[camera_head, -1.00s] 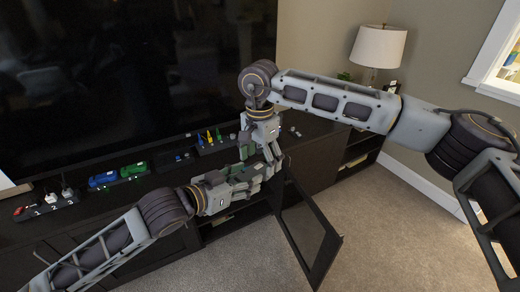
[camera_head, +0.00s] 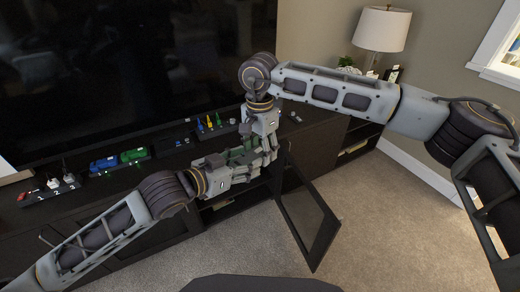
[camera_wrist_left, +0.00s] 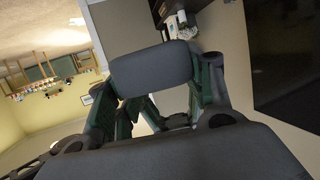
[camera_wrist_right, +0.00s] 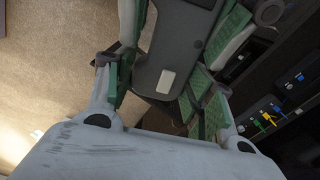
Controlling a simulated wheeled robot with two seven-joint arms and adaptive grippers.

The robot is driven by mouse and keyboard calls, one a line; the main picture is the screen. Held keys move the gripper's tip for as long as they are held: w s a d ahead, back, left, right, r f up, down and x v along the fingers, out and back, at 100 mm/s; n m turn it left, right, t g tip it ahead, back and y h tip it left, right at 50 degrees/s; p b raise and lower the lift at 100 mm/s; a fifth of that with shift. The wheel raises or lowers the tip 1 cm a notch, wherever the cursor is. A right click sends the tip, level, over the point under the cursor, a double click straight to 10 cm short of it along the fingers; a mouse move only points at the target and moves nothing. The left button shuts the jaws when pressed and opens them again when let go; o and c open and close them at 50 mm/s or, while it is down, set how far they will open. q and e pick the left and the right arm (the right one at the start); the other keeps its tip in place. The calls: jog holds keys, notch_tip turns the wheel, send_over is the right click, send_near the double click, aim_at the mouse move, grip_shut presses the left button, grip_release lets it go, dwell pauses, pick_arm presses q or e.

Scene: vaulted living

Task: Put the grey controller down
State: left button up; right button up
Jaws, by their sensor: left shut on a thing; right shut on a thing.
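My left gripper (camera_head: 256,158) and my right gripper (camera_head: 269,149) meet at one spot in front of the low dark cabinet (camera_head: 318,143), above the carpet. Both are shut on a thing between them. I take it for the grey controller, but the fingers largely hide it and I cannot make out its outline. In the left wrist view a dark grey rounded block stands between the green-padded fingers; I cannot tell whether it is the controller or part of my other gripper. In the right wrist view grey casing with a pale label fills the space beyond the fingers.
A glass cabinet door (camera_head: 305,215) hangs open just below and right of my grippers. The cabinet top bears a blue car (camera_head: 103,164), a green car (camera_head: 134,155), a numbered dark tray (camera_head: 50,191) and coloured pegs (camera_head: 210,124). A lamp (camera_head: 382,28) stands at the right. Carpet is clear.

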jog(key=shift+c, duration=1.1)
pick_arm(q)
jog(key=o, duration=1.2)
